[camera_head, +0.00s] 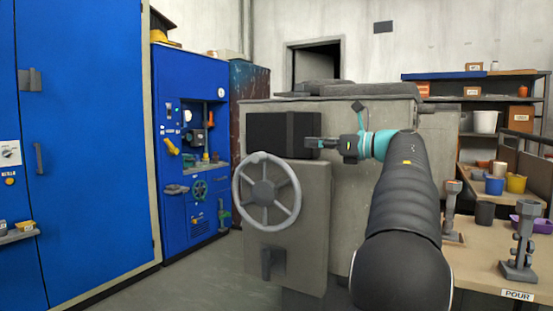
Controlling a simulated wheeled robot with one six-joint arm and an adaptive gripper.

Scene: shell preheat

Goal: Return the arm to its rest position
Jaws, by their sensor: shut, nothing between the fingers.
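My arm (404,195) reaches up and forward from the bottom right of the view. Its teal wrist bends to the left. My gripper (312,143) is shut and empty and points left. In the picture it lies over the right part of a dark box-shaped opening or block (268,135) on the grey furnace-like machine (345,105). I cannot tell whether the fingertips touch it. A grey handwheel (267,193) sits on the machine's front door (314,225), below and left of my gripper.
A workbench (470,277) at the right holds metal stands (520,245), cups and a purple dish. Shelves (478,76) stand behind it. Blue cabinets (85,130) and a blue control panel (190,140) fill the left. Grey floor (205,270) is free between cabinets and machine.

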